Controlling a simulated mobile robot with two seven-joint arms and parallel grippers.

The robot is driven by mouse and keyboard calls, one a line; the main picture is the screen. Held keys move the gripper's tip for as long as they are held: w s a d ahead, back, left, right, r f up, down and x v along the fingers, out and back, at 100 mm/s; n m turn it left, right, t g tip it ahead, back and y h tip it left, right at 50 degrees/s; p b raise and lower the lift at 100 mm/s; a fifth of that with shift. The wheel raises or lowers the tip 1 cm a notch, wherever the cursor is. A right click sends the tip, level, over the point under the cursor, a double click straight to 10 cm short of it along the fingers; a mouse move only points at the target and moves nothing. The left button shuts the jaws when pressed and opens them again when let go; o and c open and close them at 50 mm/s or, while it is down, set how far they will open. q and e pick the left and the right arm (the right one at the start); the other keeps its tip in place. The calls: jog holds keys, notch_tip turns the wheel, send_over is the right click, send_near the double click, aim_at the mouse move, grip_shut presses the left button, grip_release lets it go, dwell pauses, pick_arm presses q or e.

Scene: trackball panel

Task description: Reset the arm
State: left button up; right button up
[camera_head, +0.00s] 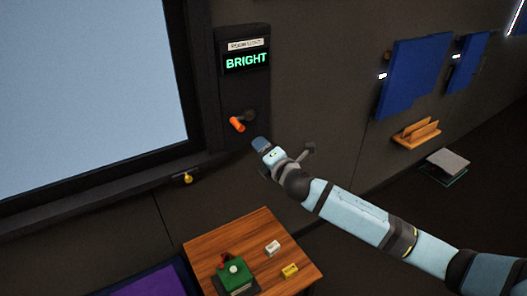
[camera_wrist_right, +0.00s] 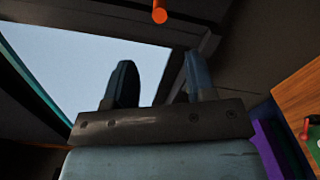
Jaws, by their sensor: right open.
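My right arm reaches in from the lower right in the head view. Its gripper (camera_head: 261,146) is in front of the dark wall, just below and right of an orange lever (camera_head: 237,124) on a wall panel (camera_head: 230,92). In the right wrist view the two fingers of the gripper (camera_wrist_right: 160,80) stand apart with nothing between them. The orange lever (camera_wrist_right: 159,12) shows beyond the fingertips at the top edge, with a visible gap. My left gripper is not in view.
The panel's display (camera_head: 246,60) reads BRIGHT. A large pale screen (camera_head: 80,85) is at left. A wooden table (camera_head: 258,233) below holds a green trackball box (camera_head: 235,278) and two small blocks. Blue panels (camera_head: 413,75) and a wooden rack (camera_head: 416,134) are at right.

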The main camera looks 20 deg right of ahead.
dwell(0.4)
jog(key=s+a+f+m+g+p, duration=0.1)
jog(key=s+a+f+m+g, duration=0.25)
jog(key=s+f+m, duration=0.4)
jog(key=s+a+f+m+g+p, duration=0.1)
jog(key=s+f+m, duration=0.6)
jog(key=s, duration=0.6)
jog(key=s+a+f+m+g+p, duration=0.1)
jog(key=s+f+m, duration=0.6)
jog(key=s, duration=0.7)
notch_tip(320, 180, down, 2)
jog(key=shift+s+a+f+g+y+p, duration=0.15)
jog(key=shift+a+f+g+y+p, duration=0.15)
jog(key=shift+a+g, duration=0.35)
